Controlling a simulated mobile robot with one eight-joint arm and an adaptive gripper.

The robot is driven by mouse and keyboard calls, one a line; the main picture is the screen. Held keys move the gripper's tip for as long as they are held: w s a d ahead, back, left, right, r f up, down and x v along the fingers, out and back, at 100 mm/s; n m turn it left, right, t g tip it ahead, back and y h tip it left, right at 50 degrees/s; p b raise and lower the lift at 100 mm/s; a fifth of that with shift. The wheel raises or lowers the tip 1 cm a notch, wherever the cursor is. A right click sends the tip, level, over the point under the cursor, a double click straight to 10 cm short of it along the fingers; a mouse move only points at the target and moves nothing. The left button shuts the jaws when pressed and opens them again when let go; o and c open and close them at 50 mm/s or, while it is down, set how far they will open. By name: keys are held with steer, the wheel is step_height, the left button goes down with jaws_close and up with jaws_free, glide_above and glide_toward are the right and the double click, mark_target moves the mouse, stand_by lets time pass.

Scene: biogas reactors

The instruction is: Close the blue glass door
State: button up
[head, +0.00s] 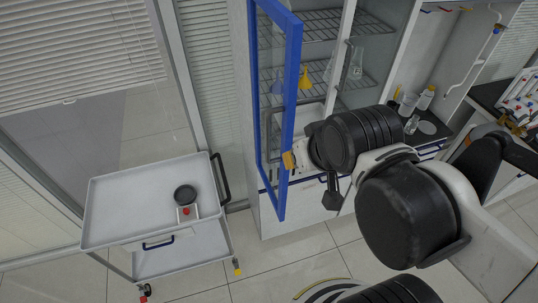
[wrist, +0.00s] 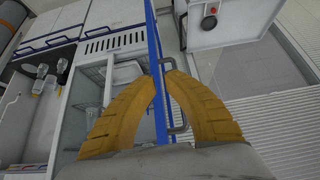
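The blue glass door (head: 293,75) stands swung open from the cabinet in the head view, its blue frame roughly upright. In the wrist view the door (wrist: 153,32) is seen along its edge, running up between my yellow fingers. A grey metal handle (wrist: 176,129) on the door's right face shows beside and partly behind the right finger.
A grey trolley (head: 125,205) with a small dark dish stands left of the door. Some floor shows between the trolley and cabinet. A counter with glassware (head: 412,123) is at right.

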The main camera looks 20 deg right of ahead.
steer(key=w+a+f+m+g+b, duration=0.1)
steer(key=f+m+b, duration=0.1)
steer(key=f+b, duration=0.2)
steer(key=w+a+f+m+g+b, duration=0.1)
steer(key=w+f+m+b, duration=0.1)
steer(key=f+m+b, duration=0.1)
steer(key=w+a+f+m+g+h+b, duration=0.1)
steer(key=w+f+m+b, duration=0.1)
steer(key=f+b, duration=0.3)
steer(key=shift+w+a+f+m+g, duration=0.1)
steer(key=shift+a+f+m+g, duration=0.05)
steer(key=shift+f, duration=0.4)
steer(key=shift+a+f+m+g, duration=0.15)
steer(key=shift+f, duration=0.4)
jaws_close()
steer(key=w+a+f+m+g+h+b, duration=0.25)
steer(key=f+m+b, duration=0.25)
steer(key=f, duration=0.3)
steer(key=w+a+f+m+g+h+b, duration=0.1)
steer(key=w+a+f+m+b, duration=0.15)
steer(key=f+m+b, duration=0.4)
steer(key=d+f+n, duration=0.1)
steer(key=d+f, duration=0.6)
steer(key=f, duration=0.4)
steer(key=shift+s, duration=0.25)
steer(key=shift+n, duration=0.25)
